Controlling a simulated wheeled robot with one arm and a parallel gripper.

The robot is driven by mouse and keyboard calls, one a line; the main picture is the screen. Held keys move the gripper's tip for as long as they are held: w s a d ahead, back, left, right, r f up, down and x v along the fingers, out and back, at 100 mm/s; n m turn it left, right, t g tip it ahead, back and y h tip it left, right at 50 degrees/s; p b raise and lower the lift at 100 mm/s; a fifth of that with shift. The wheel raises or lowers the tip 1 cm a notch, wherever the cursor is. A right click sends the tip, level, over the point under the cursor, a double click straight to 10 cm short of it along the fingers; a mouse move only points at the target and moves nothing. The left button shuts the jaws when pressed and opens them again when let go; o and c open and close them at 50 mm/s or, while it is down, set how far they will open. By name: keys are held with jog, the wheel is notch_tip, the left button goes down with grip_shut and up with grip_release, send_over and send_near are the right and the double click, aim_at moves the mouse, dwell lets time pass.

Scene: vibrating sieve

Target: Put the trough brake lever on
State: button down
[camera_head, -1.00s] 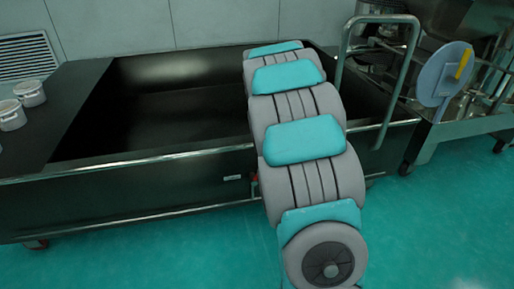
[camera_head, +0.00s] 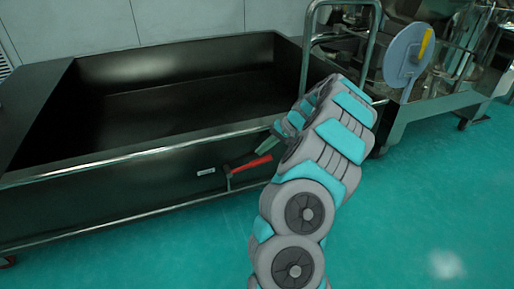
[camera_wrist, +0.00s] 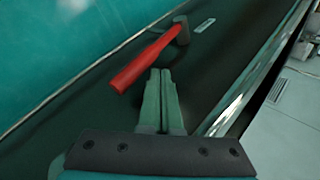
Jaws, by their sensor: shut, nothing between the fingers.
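The trough brake lever has a red handle (camera_head: 250,165) and a dark pivot end, mounted on the outer side wall of the dark trough (camera_head: 120,175). In the wrist view the red lever (camera_wrist: 144,62) slants from lower left to upper right, just beyond my fingertips. My gripper (camera_head: 270,142) is at the trough's side, close to the handle's right end and slightly above it. In the wrist view my gripper (camera_wrist: 160,75) has its two green fingers together, with nothing between them. I cannot tell whether the fingertips touch the handle.
A bent metal push handle (camera_head: 308,50) rises at the trough's right end. A steel machine with a round grey disc (camera_head: 408,58) stands at the right. A small white label (camera_head: 206,171) sits left of the lever. The green floor (camera_head: 430,215) in front is clear.

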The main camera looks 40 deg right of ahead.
aim_at(266, 157)
jog(key=shift+d+f+y, duration=0.3)
jog(key=shift+d+f, duration=0.05)
jog(key=shift+f, duration=0.15)
jog(key=shift+s+d+f+b, duration=0.15)
jog(key=shift+f+b, duration=0.1)
jog(key=shift+f, duration=0.15)
jog(key=shift+s+d+f+b, duration=0.1)
jog(key=shift+d+f+b, duration=0.05)
jog(key=shift+f+b, duration=0.15)
jog(key=shift+d+f, duration=0.1)
jog(key=shift+f, duration=0.15)
jog(key=shift+r, duration=0.1)
jog(key=r+p, duration=0.1)
jog(key=r, duration=0.1)
jog(key=w+r, duration=0.1)
jog(key=r, duration=0.2)
jog(key=shift+p, duration=0.4)
jog(key=v, duration=0.9)
jog(key=shift+s+d+f, duration=0.25)
jog(key=shift+s+f, duration=0.1)
jog(key=shift+s, duration=0.05)
